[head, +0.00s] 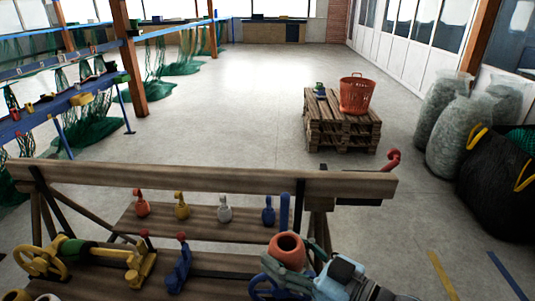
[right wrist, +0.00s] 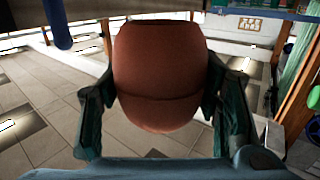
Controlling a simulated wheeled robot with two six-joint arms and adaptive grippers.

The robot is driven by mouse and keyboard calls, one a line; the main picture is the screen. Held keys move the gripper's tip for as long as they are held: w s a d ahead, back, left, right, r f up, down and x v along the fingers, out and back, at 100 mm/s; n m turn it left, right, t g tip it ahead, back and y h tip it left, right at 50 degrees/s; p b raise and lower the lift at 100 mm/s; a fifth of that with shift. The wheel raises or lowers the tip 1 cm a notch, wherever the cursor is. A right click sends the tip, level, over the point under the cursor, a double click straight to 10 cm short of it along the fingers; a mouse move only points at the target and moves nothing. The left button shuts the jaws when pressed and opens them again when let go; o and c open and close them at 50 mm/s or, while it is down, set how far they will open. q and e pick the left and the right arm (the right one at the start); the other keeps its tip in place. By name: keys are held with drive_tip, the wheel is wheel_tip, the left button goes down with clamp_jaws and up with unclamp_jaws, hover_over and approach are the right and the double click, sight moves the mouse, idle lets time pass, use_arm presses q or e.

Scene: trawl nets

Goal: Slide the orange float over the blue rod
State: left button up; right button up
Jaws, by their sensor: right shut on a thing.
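The orange float (head: 287,249) is a rounded reddish-orange barrel with a dark hole in its top. My right gripper (head: 284,262) is shut on its sides and holds it upright at the bench. The float also fills the middle of the right wrist view (right wrist: 160,80), between the gripper's two fingers. The blue rod (head: 284,209) stands upright just behind the float in the head view; its lower end is hidden. In the right wrist view the rod (right wrist: 57,25) shows at the upper left, apart from the float. My left gripper is not in view.
Along the bench's back board (head: 200,180) are a red, a yellow, a grey and a blue bottle-shaped piece (head: 268,211). A yellow tool (head: 140,262) and a blue one (head: 179,266) lie left of the float. A pallet stack (head: 343,125) with an orange basket (head: 356,94) stands beyond.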

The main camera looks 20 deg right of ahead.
wheel_tip(320, 180, up, 12)
drive_tip(key=h+p, duration=0.1)
drive_tip(key=p, duration=0.1)
hover_over(288, 195)
drive_tip(key=s+a, duration=0.2)
drive_tip(key=s, duration=0.1)
drive_tip(key=w+r, duration=0.1)
drive_tip(key=w, duration=0.1)
drive_tip(key=shift+y, duration=0.6)
drive_tip(key=f+b, duration=0.3)
drive_tip(key=f, duration=0.1)
drive_tip(key=w+d+f+b, duration=0.1)
drive_tip(key=f+b, duration=0.2)
drive_tip(key=f, duration=0.2)
drive_tip(key=f+b, duration=0.3)
drive_tip(key=f, duration=0.1)
drive_tip(key=shift+w+d+f+b, duration=0.2)
drive_tip(key=shift+w+d+b, duration=0.1)
drive_tip(key=shift+w, duration=0.05)
drive_tip(key=o, duration=1.2)
drive_tip(key=shift+o, duration=0.2)
